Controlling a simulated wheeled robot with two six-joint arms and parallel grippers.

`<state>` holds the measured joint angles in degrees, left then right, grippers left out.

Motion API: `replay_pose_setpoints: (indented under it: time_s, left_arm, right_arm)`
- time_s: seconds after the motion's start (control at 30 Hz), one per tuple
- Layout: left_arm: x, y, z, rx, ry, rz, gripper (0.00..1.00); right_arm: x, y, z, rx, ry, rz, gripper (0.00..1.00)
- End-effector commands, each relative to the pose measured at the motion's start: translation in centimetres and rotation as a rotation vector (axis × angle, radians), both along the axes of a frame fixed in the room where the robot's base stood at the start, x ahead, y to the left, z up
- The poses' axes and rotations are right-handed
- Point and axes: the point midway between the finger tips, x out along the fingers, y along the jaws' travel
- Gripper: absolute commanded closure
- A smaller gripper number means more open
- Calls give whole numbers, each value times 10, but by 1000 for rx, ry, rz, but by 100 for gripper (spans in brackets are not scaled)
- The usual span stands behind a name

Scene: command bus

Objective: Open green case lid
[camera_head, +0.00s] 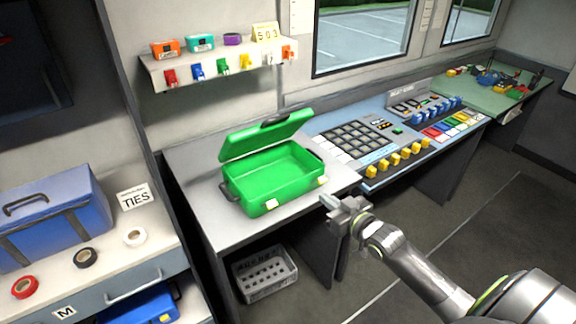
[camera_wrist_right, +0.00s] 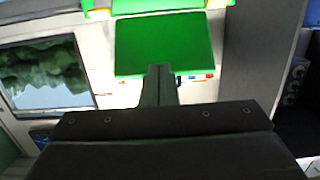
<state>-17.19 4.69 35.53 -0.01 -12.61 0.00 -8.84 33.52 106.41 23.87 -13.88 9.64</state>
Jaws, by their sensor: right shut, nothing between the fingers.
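The green case (camera_head: 270,175) stands on the grey table, its lid (camera_head: 268,134) raised and tilted back, with the inside showing empty. Two pale latches show on the front of the case. My right gripper (camera_head: 336,204) is shut and empty, in front of the table edge and to the right of the case, apart from it. In the right wrist view the green lid (camera_wrist_right: 163,43) shows beyond the shut fingers (camera_wrist_right: 159,70). My left gripper is in neither view.
A control console (camera_head: 362,140) with buttons adjoins the table on the right. A shelf (camera_head: 215,69) with small coloured items hangs above the case. A blue bag (camera_head: 60,215) and tape rolls lie on the left counter. A grey crate (camera_head: 265,275) stands under the table.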

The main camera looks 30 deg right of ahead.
Motion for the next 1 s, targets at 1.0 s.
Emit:
replay_pose_setpoints:
  time_s: [1.0]
  left_arm:
    - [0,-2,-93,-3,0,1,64]
  right_arm:
    - [154,13,-3,1,-2,0,100]
